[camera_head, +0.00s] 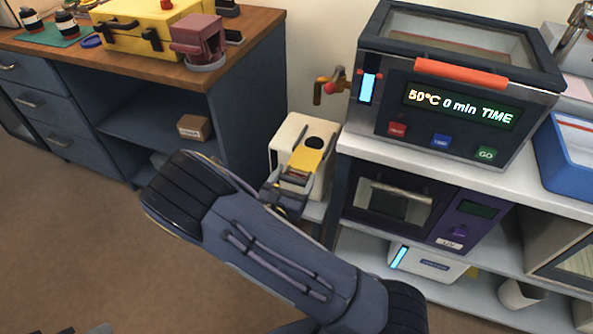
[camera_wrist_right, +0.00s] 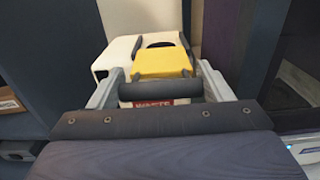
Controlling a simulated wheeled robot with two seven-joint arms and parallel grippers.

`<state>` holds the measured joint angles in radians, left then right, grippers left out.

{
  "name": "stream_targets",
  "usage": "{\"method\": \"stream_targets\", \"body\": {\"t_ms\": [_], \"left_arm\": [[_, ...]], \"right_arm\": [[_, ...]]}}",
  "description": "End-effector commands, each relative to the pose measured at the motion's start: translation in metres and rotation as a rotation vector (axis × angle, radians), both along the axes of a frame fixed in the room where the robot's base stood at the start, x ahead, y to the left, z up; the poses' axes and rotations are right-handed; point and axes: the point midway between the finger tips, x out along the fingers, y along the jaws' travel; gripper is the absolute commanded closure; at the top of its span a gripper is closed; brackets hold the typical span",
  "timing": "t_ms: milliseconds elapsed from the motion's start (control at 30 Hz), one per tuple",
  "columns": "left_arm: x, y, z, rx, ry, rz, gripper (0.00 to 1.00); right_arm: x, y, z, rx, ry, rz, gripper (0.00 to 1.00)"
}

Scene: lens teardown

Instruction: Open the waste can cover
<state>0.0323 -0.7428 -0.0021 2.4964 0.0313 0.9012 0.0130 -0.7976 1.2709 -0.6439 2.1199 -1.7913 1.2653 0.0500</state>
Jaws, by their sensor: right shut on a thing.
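The cream waste can (camera_head: 289,130) stands between the wooden-topped desk and the white shelf unit. Its yellow cover (camera_head: 306,161) lies at the near side of the top, and a dark round opening shows behind it. My right gripper (camera_head: 287,190) is at the can's near side, partly hidden by my arm. In the right wrist view, its two grey fingers (camera_wrist_right: 163,90) are on either side of the dark bar (camera_wrist_right: 160,88) at the near edge of the yellow cover (camera_wrist_right: 160,63). A red waste label (camera_wrist_right: 153,104) shows below the bar.
A heating unit (camera_head: 436,128) with a red handle stands on the white shelf unit (camera_head: 375,153), close right of the can. A brass tap (camera_head: 327,87) juts out above the can. The desk (camera_head: 247,30) is on the left; open floor (camera_head: 80,240) lies in front of it.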

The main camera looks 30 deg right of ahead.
Motion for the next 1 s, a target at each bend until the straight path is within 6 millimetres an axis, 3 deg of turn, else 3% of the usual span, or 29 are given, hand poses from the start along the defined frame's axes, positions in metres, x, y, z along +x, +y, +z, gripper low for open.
{"method": "stream_targets", "body": {"t_ms": [133,167,300,667,1000], "left_arm": [[0.000,0.000,0.000,0.000,0.000,0.000,0.64],[0.000,0.000,0.000,0.000,0.000,0.000,0.64],[0.000,0.000,0.000,0.000,0.000,0.000,0.64],[0.000,0.000,0.001,0.000,0.000,0.000,0.64],[0.000,0.000,0.006,0.000,0.000,0.000,0.64]], "right_arm": [[0.000,0.000,0.000,0.000,0.001,0.002,0.68],[0.000,0.000,0.000,0.000,0.001,0.002,0.23],[0.000,0.000,0.000,-0.001,0.001,0.002,0.05],[-0.003,0.005,0.000,0.000,0.001,0.003,0.05],[-0.038,0.046,0.000,0.000,0.001,0.005,0.05]]}}
